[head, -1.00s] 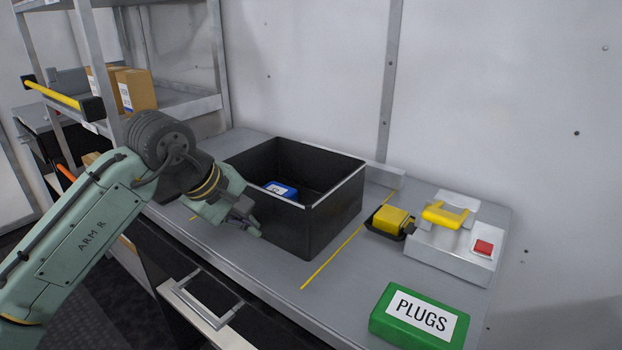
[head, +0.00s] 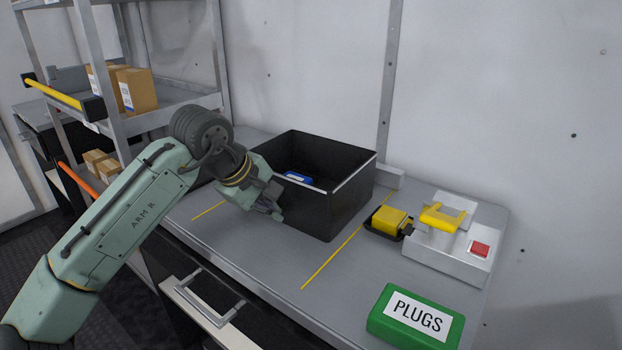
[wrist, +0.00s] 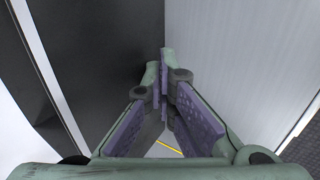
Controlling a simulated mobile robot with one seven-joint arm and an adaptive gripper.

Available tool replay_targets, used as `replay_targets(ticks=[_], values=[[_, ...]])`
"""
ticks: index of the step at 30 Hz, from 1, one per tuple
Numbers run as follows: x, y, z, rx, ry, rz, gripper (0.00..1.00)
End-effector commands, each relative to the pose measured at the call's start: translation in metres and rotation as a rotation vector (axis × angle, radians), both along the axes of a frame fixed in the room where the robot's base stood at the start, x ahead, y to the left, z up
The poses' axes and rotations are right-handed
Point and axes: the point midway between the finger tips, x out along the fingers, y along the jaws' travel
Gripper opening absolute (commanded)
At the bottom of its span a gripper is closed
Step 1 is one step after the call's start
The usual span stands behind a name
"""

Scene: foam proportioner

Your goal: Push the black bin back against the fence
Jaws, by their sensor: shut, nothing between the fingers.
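The black bin (head: 350,205) stands upright and open-topped on the grey counter, with a blue box (head: 298,177) inside. The low grey fence (head: 389,178) shows only as a short end past the bin's right rear; the rest is hidden behind the bin. I cannot tell whether a gap is left between them. My gripper (head: 275,213) is shut and empty, with its fingertips at the bin's front wall, touching or almost touching. In the wrist view, the purple-padded fingers (wrist: 165,72) close together beside the dark bin wall (wrist: 95,60).
A yellow line (head: 345,258) runs along the counter right of the bin. Beyond it are a yellow block in a black tray (head: 391,222), a grey device with a red button (head: 450,240) and a green PLUGS box (head: 416,318). A shelf rack (head: 165,105) stands left.

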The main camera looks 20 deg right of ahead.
Motion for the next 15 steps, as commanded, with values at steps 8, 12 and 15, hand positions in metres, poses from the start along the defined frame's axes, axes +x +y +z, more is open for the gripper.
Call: replay_targets(ticks=[8, 12, 15], values=[[0.010, -0.015, 0.001, 0.000, 0.000, -0.001, 0.00], [0.015, -0.021, 0.001, -0.001, 0.000, -0.001, 0.00], [0.018, -0.026, 0.002, -0.001, -0.001, -0.002, 0.00]])
